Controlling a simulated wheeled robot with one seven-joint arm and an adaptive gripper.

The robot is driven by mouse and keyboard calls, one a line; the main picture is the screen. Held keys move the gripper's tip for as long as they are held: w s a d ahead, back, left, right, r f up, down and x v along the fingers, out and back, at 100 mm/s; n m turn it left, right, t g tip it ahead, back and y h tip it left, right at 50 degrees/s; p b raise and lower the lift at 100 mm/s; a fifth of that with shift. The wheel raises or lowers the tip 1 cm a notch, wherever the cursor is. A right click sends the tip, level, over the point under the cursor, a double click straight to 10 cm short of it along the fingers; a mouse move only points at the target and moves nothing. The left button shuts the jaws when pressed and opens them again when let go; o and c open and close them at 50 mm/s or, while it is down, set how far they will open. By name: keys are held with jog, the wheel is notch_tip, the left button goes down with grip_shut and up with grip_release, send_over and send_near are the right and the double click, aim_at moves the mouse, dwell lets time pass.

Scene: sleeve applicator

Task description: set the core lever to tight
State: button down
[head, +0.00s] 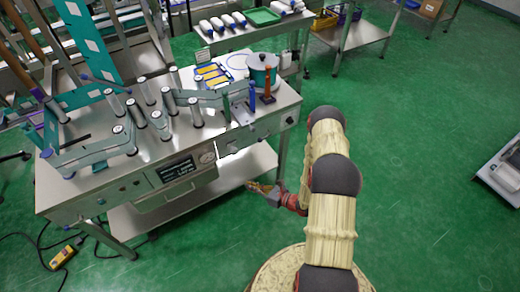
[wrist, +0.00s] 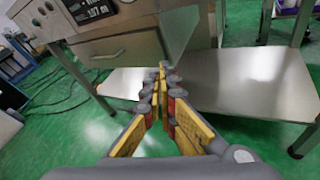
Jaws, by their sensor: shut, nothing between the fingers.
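The sleeve applicator (head: 150,150) is a steel bench machine at the left in the head view, with rollers and pale arms on top. At its right end stand an upright orange-red handle (head: 267,84) and a blue handle (head: 252,95). I cannot tell which part is the core lever, or read any tight mark. My gripper (head: 258,187) is low in front of the machine's right end, below its top and apart from both handles. In the wrist view my gripper (wrist: 163,72) has its yellow fingers together and empty, pointing toward the drawer and lower shelf.
A lower shelf (head: 240,168) juts out under the machine. A drawer (wrist: 120,50) and a display (head: 177,170) are on its front. A silver pot (head: 262,65) stands behind the handles. A yellow pendant (head: 62,257) and cables lie on the floor at left.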

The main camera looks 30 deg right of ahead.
aim_at(264, 138)
jog(key=w+d+m+t+h, duration=0.1)
jog(key=w+d+m+h, duration=0.1)
jog(key=d, duration=0.4)
jog(key=w+d+r+m+t+h, duration=0.1)
jog(key=w+d+m+t+h, duration=0.1)
jog(key=d+h, duration=0.3)
jog(key=shift+w+d+r, duration=0.2)
jog(key=shift+w+d, duration=0.3)
jog(key=shift+d, duration=0.3)
jog(key=w+f+b, duration=0.2)
jog(key=w+b, duration=0.1)
jog(key=w, duration=0.7)
jog(key=r, duration=0.2)
jog(key=s+r, duration=0.1)
jog(key=r, duration=0.1)
jog(key=shift+d+r, duration=0.2)
jog(key=shift+r, duration=0.05)
jog(key=shift+d+m, duration=0.15)
jog(key=shift+m, duration=0.15)
